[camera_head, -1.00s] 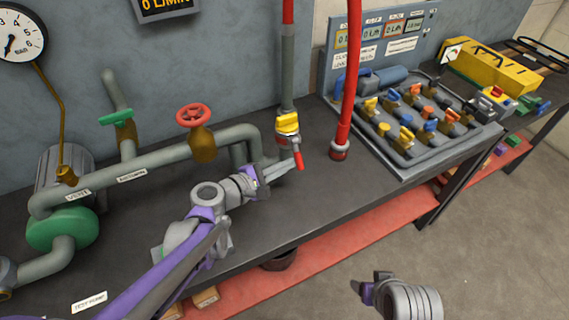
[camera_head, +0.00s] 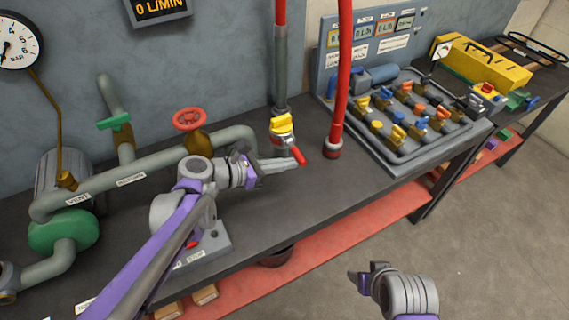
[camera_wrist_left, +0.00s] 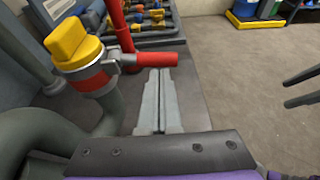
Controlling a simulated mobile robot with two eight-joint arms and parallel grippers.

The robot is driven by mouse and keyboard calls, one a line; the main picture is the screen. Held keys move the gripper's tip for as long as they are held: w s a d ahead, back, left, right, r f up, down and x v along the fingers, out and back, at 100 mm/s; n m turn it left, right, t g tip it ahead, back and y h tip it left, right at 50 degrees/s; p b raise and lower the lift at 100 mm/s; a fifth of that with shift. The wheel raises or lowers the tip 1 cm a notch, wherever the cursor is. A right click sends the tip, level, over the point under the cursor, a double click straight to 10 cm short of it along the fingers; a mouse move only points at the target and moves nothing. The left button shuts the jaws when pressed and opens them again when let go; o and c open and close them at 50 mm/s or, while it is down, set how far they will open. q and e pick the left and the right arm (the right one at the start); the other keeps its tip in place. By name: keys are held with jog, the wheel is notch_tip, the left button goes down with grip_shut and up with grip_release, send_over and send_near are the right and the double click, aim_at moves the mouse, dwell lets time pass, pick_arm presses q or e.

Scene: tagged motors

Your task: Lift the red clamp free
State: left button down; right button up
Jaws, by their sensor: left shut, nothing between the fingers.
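The red clamp (camera_head: 283,139) sits around the fitting under a yellow cap (camera_head: 281,124), at the foot of the upright grey pipe. Its red handle (camera_head: 299,156) sticks out toward lower right. In the left wrist view the clamp (camera_wrist_left: 90,82) circles the fitting, with its handle (camera_wrist_left: 150,60) pointing right. My left gripper (camera_head: 292,163) is shut and empty, its fingertips close by the handle. In the left wrist view its fingers (camera_wrist_left: 159,100) lie together below the handle; contact cannot be told. My right gripper (camera_head: 364,281) is at lower right, away from the bench; its fingers are unclear.
A red hose (camera_head: 340,100) rises just right of the clamp. Grey piping with a red handwheel (camera_head: 190,119) stands left. A tray of small valves (camera_head: 400,120) lies to the right. The dark bench top (camera_head: 345,180) in front of the clamp is clear.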

pick_arm(q)
jog(key=shift+r+n+g+h, duration=0.3)
jog(key=shift+r+n+g, duration=0.1)
jog(key=shift+r+n, duration=0.25)
pick_arm(e)
jog(key=shift+r, duration=0.1)
pick_arm(q)
jog(key=shift+f, duration=0.15)
jog(key=shift+w+a+f, duration=0.2)
jog(key=shift+w+a, duration=0.15)
jog(key=shift+w, duration=0.3)
pick_arm(e)
jog(key=shift+f, duration=0.25)
